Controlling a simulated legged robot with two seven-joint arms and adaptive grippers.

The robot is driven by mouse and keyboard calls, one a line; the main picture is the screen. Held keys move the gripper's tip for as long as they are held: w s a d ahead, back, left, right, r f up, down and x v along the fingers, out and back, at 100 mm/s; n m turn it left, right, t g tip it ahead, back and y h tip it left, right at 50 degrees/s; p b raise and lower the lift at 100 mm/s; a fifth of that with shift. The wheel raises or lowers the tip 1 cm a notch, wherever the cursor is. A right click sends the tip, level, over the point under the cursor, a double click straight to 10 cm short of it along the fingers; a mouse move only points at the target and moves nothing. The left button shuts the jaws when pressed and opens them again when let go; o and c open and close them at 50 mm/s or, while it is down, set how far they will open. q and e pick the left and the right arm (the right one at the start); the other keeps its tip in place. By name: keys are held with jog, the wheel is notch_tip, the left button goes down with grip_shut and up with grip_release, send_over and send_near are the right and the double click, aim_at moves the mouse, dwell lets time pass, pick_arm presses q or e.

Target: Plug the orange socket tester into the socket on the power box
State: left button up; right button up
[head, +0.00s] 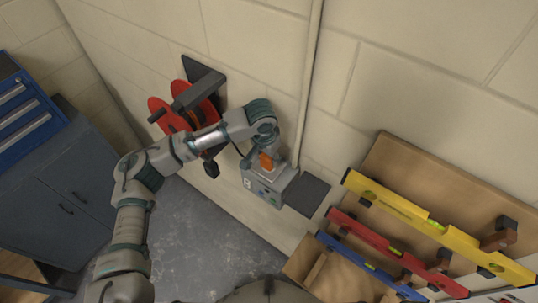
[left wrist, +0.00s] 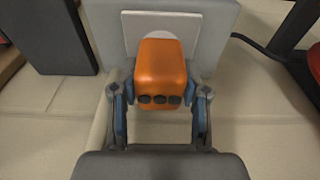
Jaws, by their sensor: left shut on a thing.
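The orange socket tester (left wrist: 161,72) is between the fingers of my left gripper (left wrist: 160,100), which is shut on it. Several dark round spots show in a row on the tester's near face. Behind the tester in the left wrist view is a pale square plate (left wrist: 187,32) on the grey power box (left wrist: 225,20). In the head view, the power box (head: 262,186) is at the wall with the orange tester (head: 266,162) at its top. The tester hides the socket, so I cannot tell whether its pins are in. My right gripper is not in view.
A red cable reel (head: 172,115) hangs on the wall left of the box. A dark plate (head: 307,195) is right of the box. A wooden rack with yellow (head: 430,222), red and blue levels stands at the right. Blue and grey cabinets are at the left.

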pick_arm(q)
jog(key=shift+f, duration=0.45)
jog(key=o, duration=1.2)
jog(key=shift+o, duration=0.2)
jog(key=r, duration=0.4)
jog(key=s+r, duration=0.1)
jog(key=r, duration=0.2)
jog(key=a+r, duration=0.1)
jog(key=r, duration=0.3)
jog(key=shift+s+r, duration=0.15)
jog(key=shift+r, duration=0.2)
jog(key=shift+f, duration=0.1)
